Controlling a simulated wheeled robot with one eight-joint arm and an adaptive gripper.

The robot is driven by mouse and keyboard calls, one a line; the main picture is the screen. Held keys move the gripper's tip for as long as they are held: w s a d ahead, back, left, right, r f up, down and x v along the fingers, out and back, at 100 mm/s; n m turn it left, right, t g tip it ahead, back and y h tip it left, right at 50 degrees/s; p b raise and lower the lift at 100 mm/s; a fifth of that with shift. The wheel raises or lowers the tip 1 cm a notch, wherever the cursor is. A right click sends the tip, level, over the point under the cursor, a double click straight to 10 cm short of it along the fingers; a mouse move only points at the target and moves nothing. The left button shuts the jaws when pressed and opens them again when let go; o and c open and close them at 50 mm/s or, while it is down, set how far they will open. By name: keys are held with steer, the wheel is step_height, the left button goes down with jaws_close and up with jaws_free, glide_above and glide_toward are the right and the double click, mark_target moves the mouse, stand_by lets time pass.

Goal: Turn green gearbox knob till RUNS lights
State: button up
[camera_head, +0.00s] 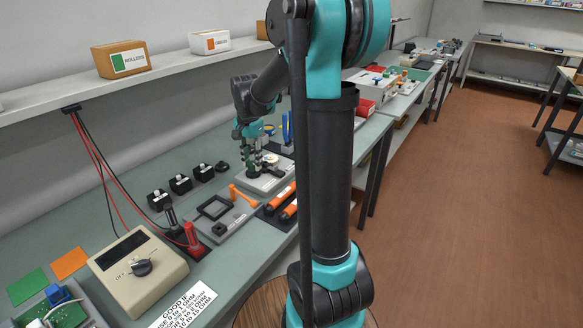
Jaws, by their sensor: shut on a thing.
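A grey gearbox plate (272,183) lies on the bench beyond the orange rods, partly behind my arm. A small green knob (252,164) shows on it, mostly covered by my fingers. My gripper (250,156) points down at the knob and is shut on it. A pale round part (270,158) sits to the right of the fingers on the same plate. No RUNS light can be made out at this size.
Several black blocks (180,184) stand left of the plate. An orange-handled tool (243,195), a grey fixture (222,222) and orange rods (290,210) lie nearer. A beige meter box (137,272) is at front left. Blue upright parts (286,128) stand close behind the plate.

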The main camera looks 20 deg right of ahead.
steer(key=m, duration=0.4)
steer(key=shift+m, duration=0.4)
steer(key=m, duration=0.4)
steer(key=shift+m, duration=0.3)
steer(key=o, duration=0.9)
